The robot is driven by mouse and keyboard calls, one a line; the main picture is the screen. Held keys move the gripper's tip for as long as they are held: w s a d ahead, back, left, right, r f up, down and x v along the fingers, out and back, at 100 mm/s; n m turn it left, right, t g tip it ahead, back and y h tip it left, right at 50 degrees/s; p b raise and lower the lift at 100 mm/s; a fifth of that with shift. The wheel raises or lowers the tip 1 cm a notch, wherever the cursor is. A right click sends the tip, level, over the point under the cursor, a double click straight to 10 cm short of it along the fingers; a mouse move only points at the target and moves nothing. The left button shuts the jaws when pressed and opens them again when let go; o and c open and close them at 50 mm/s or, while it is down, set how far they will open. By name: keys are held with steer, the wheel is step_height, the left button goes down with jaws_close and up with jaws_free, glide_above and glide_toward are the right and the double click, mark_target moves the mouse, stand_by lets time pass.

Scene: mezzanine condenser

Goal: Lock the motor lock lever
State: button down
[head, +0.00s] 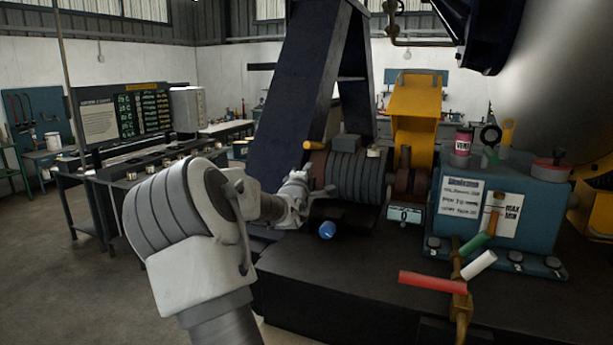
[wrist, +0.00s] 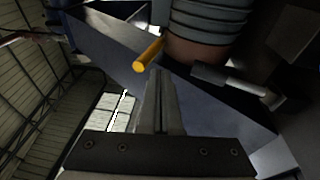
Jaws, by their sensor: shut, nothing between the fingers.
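The motor (head: 355,175), a ribbed grey cylinder with a brown end, stands on the dark bench. A yellow handle (head: 314,146) sticks out at its left end; I take it for the motor lock lever, though no label is readable. In the wrist view the yellow handle (wrist: 148,55) is just beyond my fingertips, beside the brown motor end. My gripper (wrist: 158,72) is shut and empty, its tips close to the handle; I cannot tell whether they touch. In the head view my gripper (head: 306,188) is small and partly hidden by my wrist at the motor's left end.
A grey rod with a dark sleeve (wrist: 235,82) lies right of my fingers in the wrist view. A blue knob (head: 327,230) is below the motor. A blue tank (head: 500,205) with coloured handles stands right. A dark slanted frame (head: 300,90) rises behind my arm.

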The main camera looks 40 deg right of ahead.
steer(key=s+a+r, duration=0.4)
steer(key=a, duration=0.2)
steer(key=shift+s+r, duration=0.15)
stand_by(0.7)
steer(key=s+a+f+m+y, duration=0.15)
steer(key=a+f+y, duration=0.25)
steer(key=a, duration=0.4)
steer(key=s+a+f+m+y, duration=0.1)
steer(key=a+f+m+y, duration=0.15)
steer(key=a+y, duration=0.4)
steer(key=s+a+f+m+y, duration=0.1)
steer(key=a+f+y, duration=0.25)
steer(key=a, duration=0.65)
steer(key=s+a+f+m+g+y, duration=0.1)
steer(key=s+a+f+g, duration=0.1)
steer(key=s+a, duration=0.6)
steer(key=s+a+f+m+g, duration=0.1)
steer(key=s+a+f+g, duration=0.1)
steer(key=s+a, duration=0.6)
steer(key=s+g, duration=0.1)
steer(key=s, duration=0.3)
steer(key=shift+s+a+f+y, duration=0.25)
steer(key=shift+s+a+y, duration=0.05)
steer(key=shift+s+y, duration=0.1)
steer(key=shift+d, duration=0.15)
